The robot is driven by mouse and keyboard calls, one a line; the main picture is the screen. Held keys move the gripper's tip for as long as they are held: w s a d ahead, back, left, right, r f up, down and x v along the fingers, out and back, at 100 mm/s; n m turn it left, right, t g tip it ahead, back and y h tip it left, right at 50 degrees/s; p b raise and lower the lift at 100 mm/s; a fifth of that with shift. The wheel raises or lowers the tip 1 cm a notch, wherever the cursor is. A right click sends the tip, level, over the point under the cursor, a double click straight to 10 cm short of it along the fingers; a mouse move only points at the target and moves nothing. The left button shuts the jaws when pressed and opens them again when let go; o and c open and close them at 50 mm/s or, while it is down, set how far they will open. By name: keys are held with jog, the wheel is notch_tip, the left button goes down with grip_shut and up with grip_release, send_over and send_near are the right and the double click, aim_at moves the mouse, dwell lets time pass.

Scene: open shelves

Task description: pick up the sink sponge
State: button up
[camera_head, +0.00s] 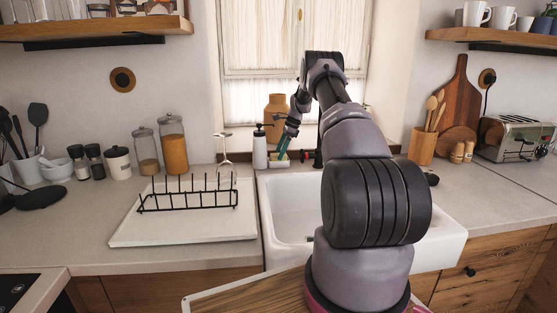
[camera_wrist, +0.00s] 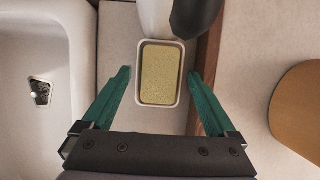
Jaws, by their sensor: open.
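The sink sponge (camera_wrist: 160,76) is a yellow rectangular block lying in a white shallow dish (camera_wrist: 140,101) on the counter beside the sink. My gripper (camera_wrist: 160,75) is open, with its green fingers apart on the left and right sides of the dish in the wrist view. Nothing is held between them. In the head view my gripper (camera_head: 281,153) reaches down behind the sink, near the wall. The sponge is small and partly hidden there. I cannot tell whether the fingers touch the dish.
The white sink (camera_head: 287,205) opens in front of the sponge. A dish rack (camera_head: 188,200) sits on the left counter. A wooden edge (camera_wrist: 209,70) runs along the right in the wrist view.

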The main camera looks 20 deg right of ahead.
jog(key=shift+a+f, duration=0.15)
jog(key=shift+f, duration=0.2)
jog(key=c, duration=1.4)
jog(key=shift+r, duration=0.1)
jog(key=shift+s+r, duration=0.15)
jog(key=shift+r, duration=0.35)
jog(key=r, duration=0.6)
jog(key=shift+s+a, duration=0.1)
jog(key=shift+s, duration=0.2)
jog(key=s+a, duration=0.1)
jog(key=s, duration=0.5)
jog(key=s+a, duration=0.2)
jog(key=s, duration=0.4)
jog(key=s+a, duration=0.2)
jog(key=s, duration=0.4)
jog(key=shift+s+a, duration=0.15)
